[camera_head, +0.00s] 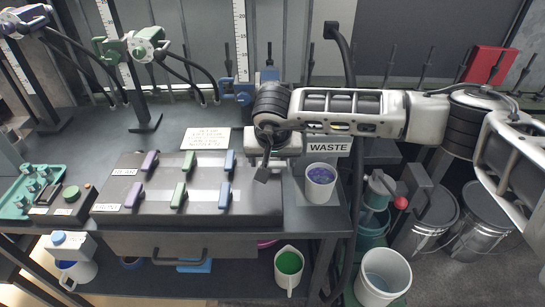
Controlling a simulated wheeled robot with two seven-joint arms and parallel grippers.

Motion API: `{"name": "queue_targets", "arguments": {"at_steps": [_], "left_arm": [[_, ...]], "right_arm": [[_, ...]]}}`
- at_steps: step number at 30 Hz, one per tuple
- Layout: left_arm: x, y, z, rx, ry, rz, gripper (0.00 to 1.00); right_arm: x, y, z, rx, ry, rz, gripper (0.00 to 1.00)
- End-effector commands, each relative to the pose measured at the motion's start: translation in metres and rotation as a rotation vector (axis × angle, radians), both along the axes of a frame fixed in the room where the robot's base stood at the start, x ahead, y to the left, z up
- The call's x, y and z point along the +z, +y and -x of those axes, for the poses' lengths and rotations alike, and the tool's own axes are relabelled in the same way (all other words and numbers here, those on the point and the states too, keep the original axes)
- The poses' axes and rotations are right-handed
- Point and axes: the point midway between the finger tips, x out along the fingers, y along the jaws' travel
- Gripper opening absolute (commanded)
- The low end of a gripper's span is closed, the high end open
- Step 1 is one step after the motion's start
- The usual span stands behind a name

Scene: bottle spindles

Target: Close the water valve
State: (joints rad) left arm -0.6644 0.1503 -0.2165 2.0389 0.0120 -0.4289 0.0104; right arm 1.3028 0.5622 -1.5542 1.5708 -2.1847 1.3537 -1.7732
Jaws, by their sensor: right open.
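A dark sloped panel (262,205) carries two rows of coloured levers. The back row has a purple lever (150,161), a green lever (189,161) and a blue lever (230,160). The front row has a purple lever (135,194), a green lever (179,194) and a blue lever (224,195). Small labels beside them are too blurred to read, so I cannot tell which is the water valve. My right gripper (263,168) is open, pointing down above the panel's right edge, just right of the back blue lever and apart from it. My left gripper is out of view.
A white cup (320,183) with purple contents stands right of the panel, below a WASTE sign (329,149). A white note card (205,138) lies behind the levers. Stands with hoses (142,80) are at the back left. Buckets (383,275) stand below the table.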

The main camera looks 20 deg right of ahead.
Motion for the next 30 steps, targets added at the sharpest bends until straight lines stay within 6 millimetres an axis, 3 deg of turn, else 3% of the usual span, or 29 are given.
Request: {"name": "queue_targets", "arguments": {"at_steps": [11,15,30], "left_arm": [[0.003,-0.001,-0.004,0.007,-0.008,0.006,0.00],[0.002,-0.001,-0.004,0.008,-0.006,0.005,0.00],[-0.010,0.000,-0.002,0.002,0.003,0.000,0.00]], "right_arm": [[-0.006,0.000,-0.003,0.001,-0.001,0.000,0.71],[-0.006,0.000,-0.002,0.001,-0.001,0.000,0.39],[-0.008,0.002,-0.001,-0.100,-0.001,0.000,0.39]]}}
